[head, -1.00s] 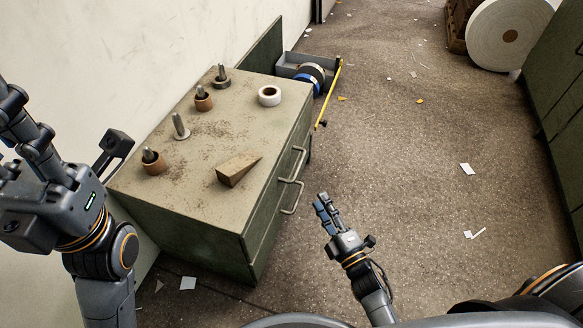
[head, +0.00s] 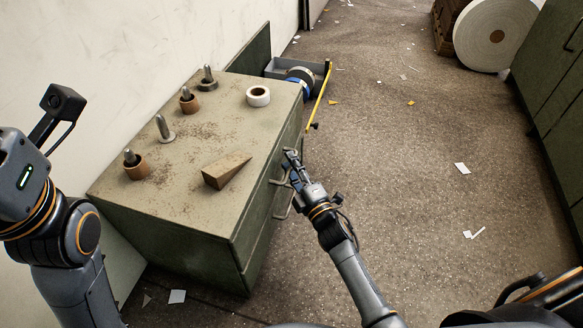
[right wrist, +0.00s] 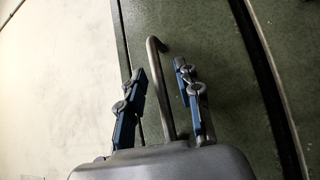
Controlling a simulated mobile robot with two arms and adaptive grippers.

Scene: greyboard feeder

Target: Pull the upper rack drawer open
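The green rack (head: 170,230) stands left of centre in the head view, its drawer fronts facing right. The upper drawer handle (head: 278,182), a bent metal bar, is partly hidden by my right gripper (head: 291,158). The lower handle (head: 286,211) shows below it. The drawers look shut. In the right wrist view a handle bar (right wrist: 162,90) lies between the two fingers of my right gripper (right wrist: 157,80), which stand apart on either side of it. Contact cannot be made out. Only my left arm shows at the left edge; its fingertips are out of the picture.
On the rack top lie a wooden wedge (head: 226,170), a white tape roll (head: 258,96) and several metal pegs. A grey tray (head: 322,69) and yellow strip (head: 319,95) are behind. The floor (head: 400,180) to the right is mostly clear.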

